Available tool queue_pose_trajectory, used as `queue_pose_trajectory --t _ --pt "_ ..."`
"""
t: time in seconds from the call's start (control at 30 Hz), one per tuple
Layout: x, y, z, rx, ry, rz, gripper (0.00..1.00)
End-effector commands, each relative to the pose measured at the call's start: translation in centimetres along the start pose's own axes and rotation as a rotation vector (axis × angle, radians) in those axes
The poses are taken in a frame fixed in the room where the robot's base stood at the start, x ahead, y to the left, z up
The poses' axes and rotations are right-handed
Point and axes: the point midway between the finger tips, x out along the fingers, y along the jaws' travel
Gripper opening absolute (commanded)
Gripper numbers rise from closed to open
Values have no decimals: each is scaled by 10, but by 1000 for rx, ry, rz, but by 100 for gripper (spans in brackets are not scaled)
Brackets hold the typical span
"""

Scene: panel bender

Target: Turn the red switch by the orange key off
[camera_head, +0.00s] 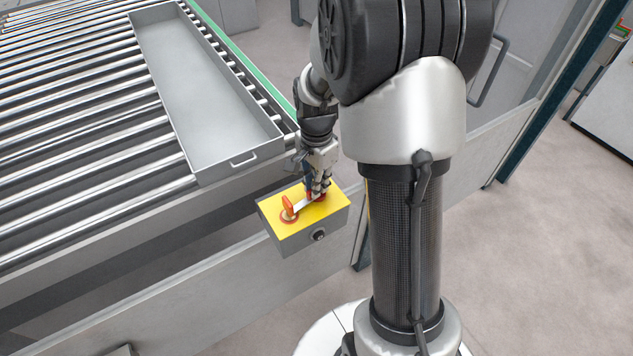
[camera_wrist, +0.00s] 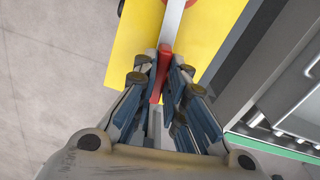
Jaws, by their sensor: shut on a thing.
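The switch box (camera_head: 272,215) has a yellow top and grey sides and is at the side of the roller conveyor. The orange key (camera_head: 289,206) stands at the left part of its yellow top, with a pale bar running from it toward my gripper. My gripper (camera_head: 318,188) is over the right part of the box, pointing down. In the wrist view, my gripper (camera_wrist: 165,75) has its fingers closed on the red switch (camera_wrist: 164,62), a narrow red handle. The fingers hide part of the switch, and its base is mostly hidden in the head view.
A grey tray (camera_head: 205,95) with a handle lies on the roller conveyor (camera_head: 80,125) behind the box. A round dark knob (camera_head: 319,235) is on the box's front face. Grey floor (camera_head: 540,240) is clear at the right.

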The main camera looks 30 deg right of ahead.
Motion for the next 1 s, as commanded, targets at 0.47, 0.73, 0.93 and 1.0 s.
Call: queue_pose_trajectory --t 0.47,0.73,0.93,1.0 --pt "0 0 0 0 0 0 0" --pt "0 0 0 33 0 0 0" --pt "-1 -1 0 132 0 0 0" --pt "-1 -1 0 184 0 1 0"
